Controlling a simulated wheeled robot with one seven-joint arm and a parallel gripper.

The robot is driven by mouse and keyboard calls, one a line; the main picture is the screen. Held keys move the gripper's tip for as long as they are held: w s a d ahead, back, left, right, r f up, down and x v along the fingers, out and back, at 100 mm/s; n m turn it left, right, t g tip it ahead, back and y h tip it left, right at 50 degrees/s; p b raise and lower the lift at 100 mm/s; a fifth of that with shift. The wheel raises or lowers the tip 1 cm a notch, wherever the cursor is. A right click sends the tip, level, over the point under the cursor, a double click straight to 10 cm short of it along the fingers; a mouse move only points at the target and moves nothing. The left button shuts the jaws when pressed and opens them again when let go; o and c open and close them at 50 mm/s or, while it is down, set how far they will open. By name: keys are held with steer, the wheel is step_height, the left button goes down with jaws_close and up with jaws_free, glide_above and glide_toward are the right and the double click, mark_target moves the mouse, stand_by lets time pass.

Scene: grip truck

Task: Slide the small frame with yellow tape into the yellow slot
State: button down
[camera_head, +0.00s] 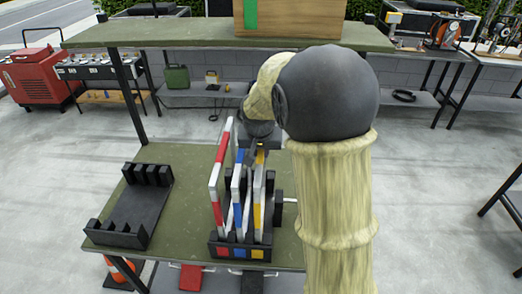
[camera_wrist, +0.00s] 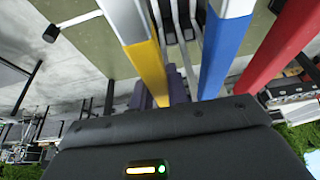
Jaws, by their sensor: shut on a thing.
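The small frame with yellow tape (camera_head: 258,207) stands upright in the black slotted rack (camera_head: 228,252), in line with the yellow square (camera_head: 257,254). Its lower edge is hidden behind the rack's front, so how deep it sits cannot be told. My gripper (camera_head: 258,153) is shut on the top of this frame, partly hidden by my arm. In the wrist view the yellow-taped frame (camera_wrist: 148,58) rises past my gripper (camera_wrist: 165,98), whose fingertips are mostly hidden by its own body. The blue-taped frame (camera_head: 237,195) and red-taped frame (camera_head: 216,190) stand to its left.
An empty black rack (camera_head: 133,210) lies on the green table (camera_head: 185,160), left of the frames. A raised shelf (camera_head: 180,33) with a wooden box (camera_head: 290,17) spans the back. Bare table lies between the racks.

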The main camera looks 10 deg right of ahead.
steer(key=shift+f, duration=0.1)
stand_by(0.5)
steer(key=c, duration=1.3)
jaws_free()
steer(key=b+v, duration=0.2)
steer(key=v, duration=1.5)
steer(key=shift+s+b, duration=0.15)
steer(key=shift+b, duration=0.15)
